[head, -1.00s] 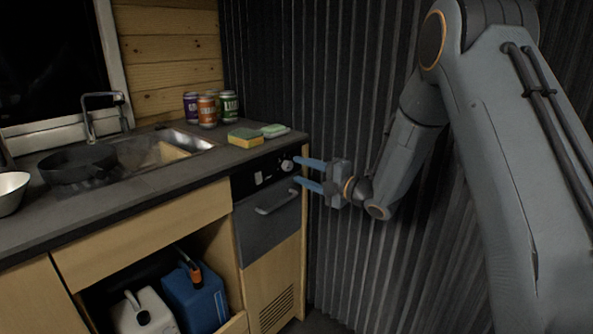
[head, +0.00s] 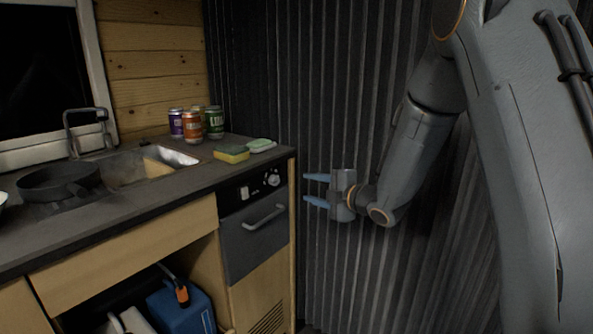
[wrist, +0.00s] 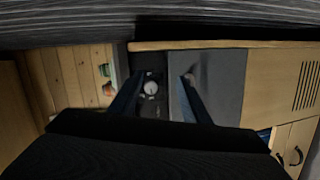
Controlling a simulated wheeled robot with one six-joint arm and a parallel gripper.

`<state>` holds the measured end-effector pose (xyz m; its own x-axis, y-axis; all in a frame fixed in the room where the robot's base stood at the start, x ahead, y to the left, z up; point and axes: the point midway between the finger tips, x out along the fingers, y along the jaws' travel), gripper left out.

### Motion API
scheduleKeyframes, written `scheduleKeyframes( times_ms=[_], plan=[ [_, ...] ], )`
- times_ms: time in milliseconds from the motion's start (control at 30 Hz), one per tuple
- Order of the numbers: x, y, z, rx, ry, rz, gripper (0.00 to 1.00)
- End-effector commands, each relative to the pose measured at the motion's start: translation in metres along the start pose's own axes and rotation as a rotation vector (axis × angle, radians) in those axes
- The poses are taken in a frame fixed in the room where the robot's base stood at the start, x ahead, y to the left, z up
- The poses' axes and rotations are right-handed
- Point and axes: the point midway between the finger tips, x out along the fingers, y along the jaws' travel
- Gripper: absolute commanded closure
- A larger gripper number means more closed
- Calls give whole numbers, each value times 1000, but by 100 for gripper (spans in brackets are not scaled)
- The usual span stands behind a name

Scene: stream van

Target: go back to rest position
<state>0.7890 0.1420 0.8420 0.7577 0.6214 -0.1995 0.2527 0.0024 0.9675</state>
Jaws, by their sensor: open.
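My gripper (head: 317,189) is open and empty, with its two blue fingers pointing left. In the head view it is in front of the corrugated dark wall, just right of the counter's end and apart from it. The grey appliance front (head: 257,240) with a handle (head: 265,217) and a round knob (head: 274,180) is to its left. In the wrist view the open fingers (wrist: 160,93) frame the knob (wrist: 151,87) and the grey front (wrist: 210,80), seen sideways.
The counter (head: 120,215) holds a sink (head: 135,170), a black pan (head: 58,181), a sponge (head: 231,153), a green-white item (head: 261,145) and several cans (head: 191,126). A blue jug (head: 182,306) stands in the open cupboard below. The corrugated wall (head: 300,90) runs behind my arm.

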Motion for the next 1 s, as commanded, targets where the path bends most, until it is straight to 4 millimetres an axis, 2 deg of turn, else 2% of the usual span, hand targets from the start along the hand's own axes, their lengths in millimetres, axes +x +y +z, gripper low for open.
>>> scheduleKeyframes(
  times_ms=[33,200,367,467,600,700,1000],
  plan=[
    [-9,4,5,67,-76,-46,57],
    [-58,-8,23,367,-364,-195,57],
    [-125,-32,17,681,-632,-306,57],
    [-173,-51,-1,889,-797,-365,57],
    [-239,-80,-42,1164,-1008,-445,57],
    [-275,-95,-71,1314,-1123,-491,57],
    [-346,-121,-144,1596,-1353,-603,57]
  ],
)
